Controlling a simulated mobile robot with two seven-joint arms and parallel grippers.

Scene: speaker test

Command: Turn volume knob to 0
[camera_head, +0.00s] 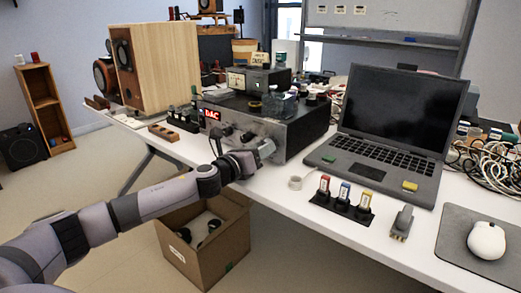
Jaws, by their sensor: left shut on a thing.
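A dark amplifier box (308,125) with a red DAC label (212,115) stands on the white table, its front panel facing me. Small knobs show on the left part of that panel (226,130). My left gripper (264,149) is at the right part of the front panel, with its fingers shut. The thing between its fingers is hidden by the gripper; it sits where a knob on the panel would be. I cannot read any knob's setting. My right gripper is not in view.
An open laptop (385,150) stands right of the amplifier. Red, blue and yellow-topped pieces sit in a black holder (341,211) at the front edge. A wooden speaker (165,65) stands at the left. A cardboard box (208,250) is on the floor below my arm.

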